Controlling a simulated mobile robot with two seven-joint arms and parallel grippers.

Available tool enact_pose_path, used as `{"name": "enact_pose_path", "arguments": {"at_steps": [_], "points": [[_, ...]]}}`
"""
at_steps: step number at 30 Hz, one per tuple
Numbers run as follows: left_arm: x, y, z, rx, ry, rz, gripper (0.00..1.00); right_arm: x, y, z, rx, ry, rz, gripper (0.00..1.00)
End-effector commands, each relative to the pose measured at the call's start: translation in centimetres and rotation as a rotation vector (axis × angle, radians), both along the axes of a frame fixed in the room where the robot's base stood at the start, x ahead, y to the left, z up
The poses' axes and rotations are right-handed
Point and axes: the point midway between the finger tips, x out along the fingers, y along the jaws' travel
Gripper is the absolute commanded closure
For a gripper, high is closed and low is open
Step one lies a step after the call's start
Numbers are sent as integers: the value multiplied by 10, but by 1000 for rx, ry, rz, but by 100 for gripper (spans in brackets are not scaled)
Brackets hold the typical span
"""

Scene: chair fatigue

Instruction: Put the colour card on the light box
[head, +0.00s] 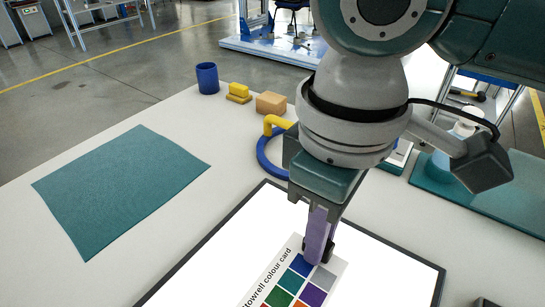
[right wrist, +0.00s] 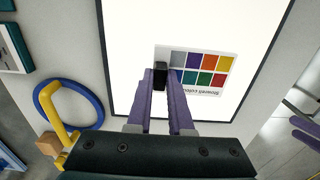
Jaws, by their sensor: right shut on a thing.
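The white colour card (head: 312,283), with its rows of coloured squares, is over the glowing white panel of the black-framed light box (head: 392,268). I cannot tell whether it touches the panel. My right gripper (head: 318,250) points down at the card's edge, its purple fingers shut on the card at a small black block there. The right wrist view shows the card (right wrist: 203,70) inside the light box's frame, its lettering partly cut off in the head view. Purple fingers of my left gripper (right wrist: 306,131) show apart at the right edge of the wrist view, with nothing visible between them.
A teal mat (head: 120,188) lies left on the pale table. A blue cup (head: 207,78), a yellow block (head: 239,91), a tan block (head: 271,103) and a blue ring with a yellow handle (head: 268,155) stand behind the light box. A teal tray (head: 480,190) is at right.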

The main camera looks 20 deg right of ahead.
Motion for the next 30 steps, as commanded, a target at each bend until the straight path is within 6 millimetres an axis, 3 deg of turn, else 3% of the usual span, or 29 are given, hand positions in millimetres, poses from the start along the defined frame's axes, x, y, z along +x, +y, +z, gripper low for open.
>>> {"name": "enact_pose_path", "arguments": {"at_steps": [6,18,19,27,30], "points": [[0,0,-10,0,0,0,50,-1,0,-34,-1,3,0,100],[0,-2,-9,-7,1,5,50,0,0,-39,0,0,0,100],[0,-2,-9,-8,0,6,50,0,0,-39,0,0,0,80],[0,-3,-9,-11,1,7,50,0,0,-39,0,0,0,51],[0,-3,-9,-10,1,6,50,0,0,-39,0,0,0,51]]}}
